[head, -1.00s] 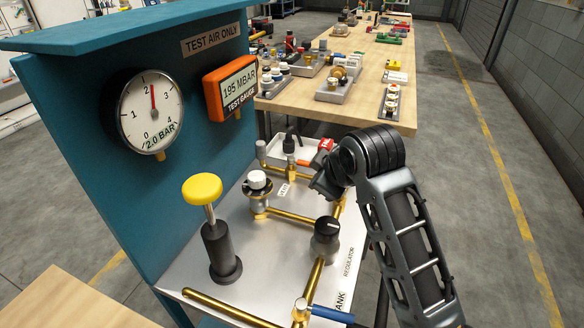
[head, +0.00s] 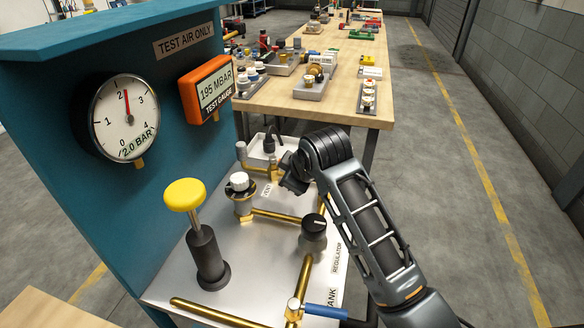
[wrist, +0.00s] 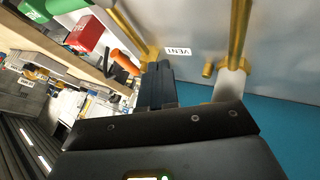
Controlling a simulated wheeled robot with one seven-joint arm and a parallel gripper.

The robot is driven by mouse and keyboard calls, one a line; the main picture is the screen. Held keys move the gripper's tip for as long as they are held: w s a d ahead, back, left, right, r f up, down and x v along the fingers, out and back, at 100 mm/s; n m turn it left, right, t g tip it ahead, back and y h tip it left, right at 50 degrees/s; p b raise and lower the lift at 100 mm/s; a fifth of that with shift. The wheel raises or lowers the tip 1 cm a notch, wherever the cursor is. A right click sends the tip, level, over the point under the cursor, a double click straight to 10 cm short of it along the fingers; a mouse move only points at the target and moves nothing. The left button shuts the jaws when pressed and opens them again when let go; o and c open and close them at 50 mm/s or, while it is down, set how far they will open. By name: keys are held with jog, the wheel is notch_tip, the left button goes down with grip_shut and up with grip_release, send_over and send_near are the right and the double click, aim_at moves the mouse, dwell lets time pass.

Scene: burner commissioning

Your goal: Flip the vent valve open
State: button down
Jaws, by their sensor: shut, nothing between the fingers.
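The VENT label (head: 266,190) lies on the steel bench top, and it also shows in the wrist view (wrist: 178,51). A brass vent fitting (head: 271,168) stands just behind the label in the head view; its handle is hidden there by my arm. In the wrist view an orange-red handle-like piece (wrist: 127,62) shows left of the fingers, near a brass pipe. My gripper (head: 292,181) is low over the bench, right of the label. Its dark fingers (wrist: 157,72) are shut and empty. I cannot tell whether they touch the valve.
A regulator knob (head: 313,232), a white-topped valve (head: 240,182) and a yellow-topped plunger (head: 184,194) stand nearby. A blue lever (head: 326,311) is at the front. The teal panel (head: 60,140) bounds the left. A white tray (head: 262,147) sits behind.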

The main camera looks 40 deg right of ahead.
jog(key=x, duration=0.3)
jog(key=shift+w+f, duration=0.15)
jog(key=shift+f, duration=0.05)
jog(key=shift+w+d+r+p, duration=0.2)
jog(key=shift+w+d, duration=0.1)
jog(key=shift+d, duration=0.25)
jog(key=shift+w+d+r+p, duration=0.15)
jog(key=shift+w+d, duration=0.2)
jog(key=shift+d, duration=0.2)
jog(key=shift+w+d+r, duration=0.1)
jog(key=shift+w+d, duration=0.3)
jog(key=shift+d, duration=0.15)
